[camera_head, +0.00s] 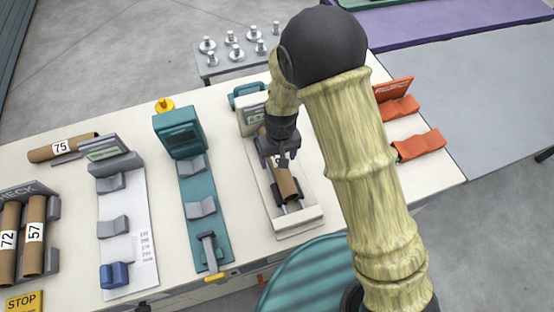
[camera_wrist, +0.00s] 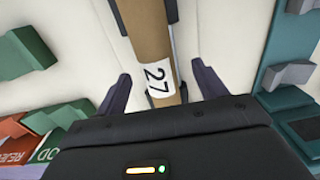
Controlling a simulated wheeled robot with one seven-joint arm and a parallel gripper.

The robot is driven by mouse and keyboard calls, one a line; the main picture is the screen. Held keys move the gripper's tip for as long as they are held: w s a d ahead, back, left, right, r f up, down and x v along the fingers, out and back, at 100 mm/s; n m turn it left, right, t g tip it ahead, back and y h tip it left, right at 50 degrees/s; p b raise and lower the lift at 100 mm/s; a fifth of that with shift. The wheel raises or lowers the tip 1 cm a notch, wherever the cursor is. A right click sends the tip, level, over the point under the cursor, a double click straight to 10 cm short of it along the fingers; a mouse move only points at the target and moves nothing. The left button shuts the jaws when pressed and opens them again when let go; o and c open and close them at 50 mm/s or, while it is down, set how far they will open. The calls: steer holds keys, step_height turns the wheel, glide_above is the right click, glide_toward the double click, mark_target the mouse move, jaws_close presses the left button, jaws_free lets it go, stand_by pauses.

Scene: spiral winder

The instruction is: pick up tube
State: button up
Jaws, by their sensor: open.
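A brown cardboard tube (camera_head: 287,185) lies lengthwise on the white device with a small display, right of the teal device, in the head view. In the wrist view the tube (camera_wrist: 152,45) carries a white label reading 27. My gripper (camera_head: 277,160) is over the upper part of this tube and hides some of it. In the wrist view my gripper (camera_wrist: 160,88) is open, with one finger on each side of the tube. I see gaps between the fingers and the tube; how far down the fingers reach is hard to tell.
Tube 75 (camera_head: 62,148) lies at the far left, and tubes 72 (camera_head: 9,243) and 57 (camera_head: 33,236) lie in a grey rack. A teal device (camera_head: 190,190) stands left of my gripper. Orange cradles (camera_head: 420,145) are at the right. Studs stand on a grey stand (camera_head: 232,66) behind.

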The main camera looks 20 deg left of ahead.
steer(key=shift+w+f+p, duration=0.2)
steer(key=shift+f+p, duration=0.3)
steer(key=shift+f, duration=1.5)
steer(key=shift+c, duration=0.2)
steer(key=c, duration=1.1)
steer(key=shift+r, duration=0.2)
steer(key=shift+c, duration=0.2)
step_height(320, 180, up, 18)
steer(key=b, duration=0.2)
steer(key=shift+b, duration=0.3)
steer(key=shift+f, duration=0.2)
